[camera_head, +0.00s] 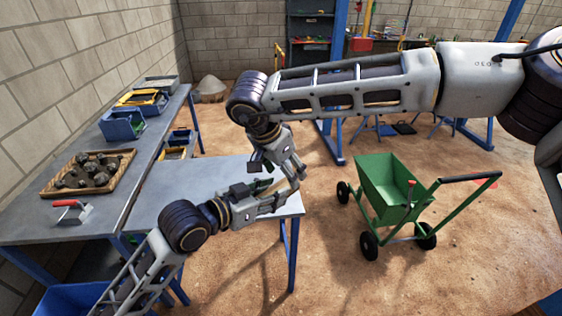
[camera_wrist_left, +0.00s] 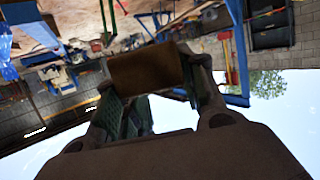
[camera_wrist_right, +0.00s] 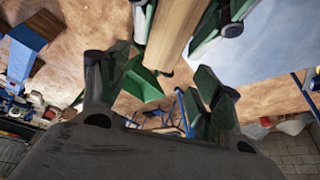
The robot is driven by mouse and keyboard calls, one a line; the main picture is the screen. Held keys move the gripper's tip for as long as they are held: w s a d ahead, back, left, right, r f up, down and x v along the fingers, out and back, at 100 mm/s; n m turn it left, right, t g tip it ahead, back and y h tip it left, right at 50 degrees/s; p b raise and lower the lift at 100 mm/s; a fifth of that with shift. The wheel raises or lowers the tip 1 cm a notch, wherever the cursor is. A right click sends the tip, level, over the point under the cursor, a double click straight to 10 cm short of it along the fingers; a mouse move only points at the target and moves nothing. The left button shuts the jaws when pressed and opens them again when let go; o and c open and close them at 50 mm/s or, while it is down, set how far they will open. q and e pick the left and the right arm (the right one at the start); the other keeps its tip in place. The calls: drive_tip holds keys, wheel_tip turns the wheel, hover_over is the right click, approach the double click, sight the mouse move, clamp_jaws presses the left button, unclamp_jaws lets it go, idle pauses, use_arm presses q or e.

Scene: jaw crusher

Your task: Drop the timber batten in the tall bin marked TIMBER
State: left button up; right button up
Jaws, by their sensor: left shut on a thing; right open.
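The timber batten is a tan wooden bar, clearest in the right wrist view (camera_wrist_right: 172,32). My left gripper (camera_head: 272,192) is shut on it above the small table, and its fingers show on both sides of the bar in the right wrist view. The batten's brown end faces the left wrist view (camera_wrist_left: 146,82). My right gripper (camera_head: 281,168) hangs just over the left one, its fingers open. In the right wrist view its open fingers (camera_wrist_right: 160,88) are below the batten's near end, apparently apart from it. No bin with a readable TIMBER mark shows.
A grey table (camera_head: 160,185) lies under the grippers. The bench at left holds a tray of rocks (camera_head: 88,172), a red-handled tool (camera_head: 70,211) and blue bins (camera_head: 122,125). A blue container (camera_head: 70,299) stands at lower left. A green cart (camera_head: 385,188) stands right on open floor.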

sight(283, 183)
drive_tip(key=shift+x, duration=2.6)
drive_tip(key=shift+c, duration=0.5)
drive_tip(key=c, duration=1)
use_arm(q)
drive_tip(key=o, duration=1.1)
